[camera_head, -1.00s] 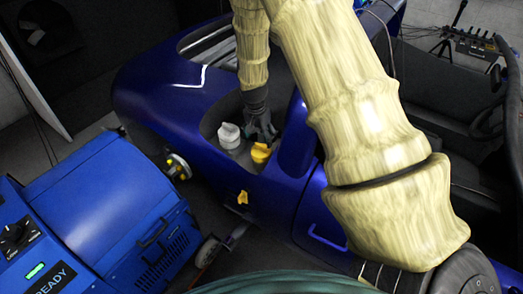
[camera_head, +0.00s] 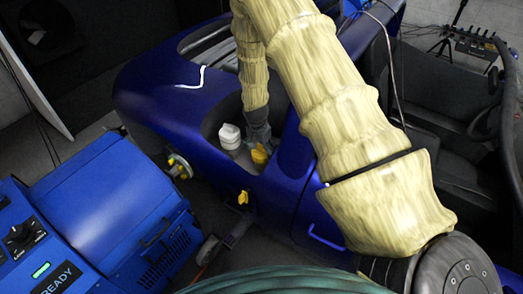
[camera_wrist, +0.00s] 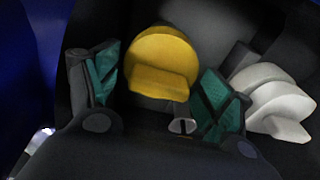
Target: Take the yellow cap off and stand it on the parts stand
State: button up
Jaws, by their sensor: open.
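The yellow cap (camera_head: 259,154) is in a dark recess of the blue car body, right of a white cap (camera_head: 229,137). In the wrist view the yellow cap (camera_wrist: 160,60), round with a raised grip bar, lies between and beyond the two green-padded fingers. My gripper (camera_wrist: 157,88) is open, with dark space between each finger and the cap. In the head view my gripper (camera_head: 260,142) is over the yellow cap and partly hides it. The white cap (camera_wrist: 275,100) is beside the right finger. I cannot make out a parts stand.
The recess wall of the blue car body (camera_head: 285,170) is close right of my gripper. A smaller yellow part (camera_head: 243,198) is on the car's side. A blue machine (camera_head: 110,205) reading READY stands at left. Green hose (camera_head: 290,282) crosses the front.

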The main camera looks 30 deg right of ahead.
jog(key=shift+f, duration=0.15)
jog(key=c, duration=0.8)
